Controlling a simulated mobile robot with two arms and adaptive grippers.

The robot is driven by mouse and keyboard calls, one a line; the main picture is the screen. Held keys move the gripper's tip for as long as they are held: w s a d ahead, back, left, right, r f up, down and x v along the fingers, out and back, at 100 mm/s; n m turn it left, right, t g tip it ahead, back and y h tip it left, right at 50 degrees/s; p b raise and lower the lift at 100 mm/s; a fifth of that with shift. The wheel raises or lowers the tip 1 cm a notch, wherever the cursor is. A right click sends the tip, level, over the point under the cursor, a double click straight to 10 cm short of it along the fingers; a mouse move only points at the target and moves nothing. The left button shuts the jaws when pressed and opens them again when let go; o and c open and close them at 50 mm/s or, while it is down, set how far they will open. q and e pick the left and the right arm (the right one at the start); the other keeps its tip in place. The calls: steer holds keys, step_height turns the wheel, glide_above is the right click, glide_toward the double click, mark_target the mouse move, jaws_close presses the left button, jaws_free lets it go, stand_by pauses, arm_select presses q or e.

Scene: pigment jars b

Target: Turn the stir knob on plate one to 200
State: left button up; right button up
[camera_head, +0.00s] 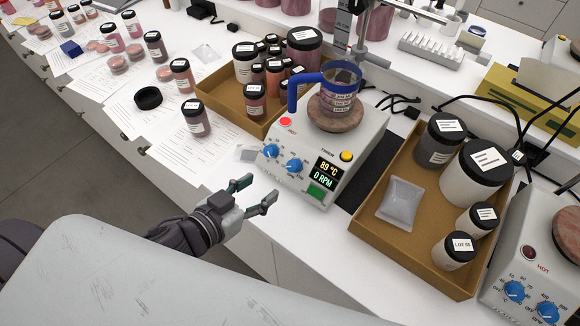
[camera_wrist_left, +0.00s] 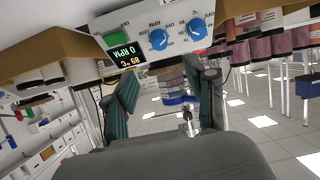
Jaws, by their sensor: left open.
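A light-grey hot plate (camera_head: 318,155) stands in the middle of the bench. Its display reads 89 °C and 0 RPM. Two blue knobs are on its sloped front: the °C knob (camera_head: 271,151) on the left and the RPM stir knob (camera_head: 294,165) nearer the display. The upside-down left wrist view also shows the RPM knob (camera_wrist_left: 158,39) and the °C knob (camera_wrist_left: 197,29). My left gripper (camera_head: 259,189) is open and empty, in front of the hot plate and apart from the knobs. My right gripper is not in view.
A beaker (camera_head: 338,95) with a blue handle sits on the plate's top. Trays with jars stand left (camera_head: 220,93) and right (camera_head: 363,215) of it. A second hot plate (camera_head: 528,245) with blue knobs is at the right edge. Jars and papers cover the left bench.

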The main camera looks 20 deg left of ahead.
arm_select(q)
steer(key=b, duration=0.6)
glide_toward(291, 166)
steer(key=x, duration=0.4)
steer(key=p+x, duration=0.1)
steer(key=x, duration=0.3)
steer(key=shift+w+d, duration=0.1)
steer(key=shift+w, duration=0.1)
steer(key=shift+w+d+f, duration=0.15)
steer(key=shift+w+f, duration=0.05)
steer(key=shift+w, duration=0.05)
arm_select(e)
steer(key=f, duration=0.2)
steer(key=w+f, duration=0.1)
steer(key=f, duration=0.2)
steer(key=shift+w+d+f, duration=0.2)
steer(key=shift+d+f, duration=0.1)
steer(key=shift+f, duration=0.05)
arm_select(q)
jaws_close()
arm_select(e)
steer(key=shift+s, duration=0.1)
